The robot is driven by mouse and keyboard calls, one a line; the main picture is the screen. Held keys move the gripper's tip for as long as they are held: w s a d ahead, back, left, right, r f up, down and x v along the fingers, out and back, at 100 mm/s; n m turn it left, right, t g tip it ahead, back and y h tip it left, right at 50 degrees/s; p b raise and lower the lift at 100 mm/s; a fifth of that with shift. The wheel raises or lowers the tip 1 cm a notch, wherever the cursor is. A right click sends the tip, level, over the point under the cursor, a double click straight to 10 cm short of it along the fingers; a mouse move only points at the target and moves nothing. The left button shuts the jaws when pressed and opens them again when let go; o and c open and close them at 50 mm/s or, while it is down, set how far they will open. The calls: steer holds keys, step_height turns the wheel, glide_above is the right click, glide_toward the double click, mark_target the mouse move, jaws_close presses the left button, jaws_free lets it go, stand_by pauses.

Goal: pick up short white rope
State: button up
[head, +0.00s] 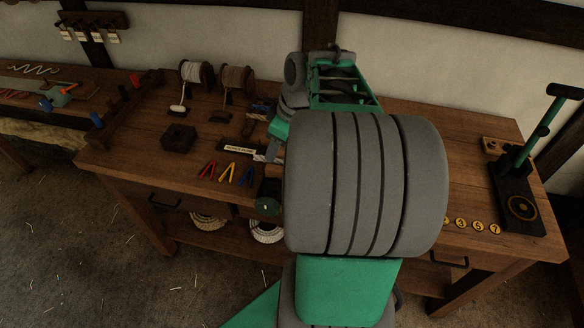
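A thin white zigzag rope (35,69) lies at the back of the left bench; I cannot tell from here whether it is the short white rope. A spool wound with white rope (192,72) stands at the back of the main bench, with a small white piece (178,108) in front of it. My grey and green arm reaches up over the middle of the bench and hides much of its top. I cannot make out my gripper's fingers, so its hold is hidden.
The wooden bench (120,150) carries a brown spool (237,80), a dark block (178,138), and red (207,170), yellow (228,171) and blue (246,177) clips. A green-handled press (520,203) stands at right, near numbered yellow discs (478,225). Coiled rope (267,232) lies below.

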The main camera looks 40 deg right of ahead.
steer(key=s+d+f, duration=0.1)
steer(key=d, duration=0.2)
steer(key=s+d+f+n, duration=0.1)
steer(key=d+f, duration=0.1)
steer(key=d, duration=0.2)
steer(key=s+d+f+n, duration=0.1)
steer(key=d, duration=0.2)
steer(key=shift+s+d+f+t+y+b, duration=0.15)
steer(key=shift+s+f+t+y+b, duration=0.15)
steer(key=shift+f+y+b, duration=0.1)
steer(key=p+x, duration=0.2)
steer(key=x, duration=0.5)
steer(key=shift+f, duration=0.25)
steer(key=shift+s, duration=0.1)
jaws_close()
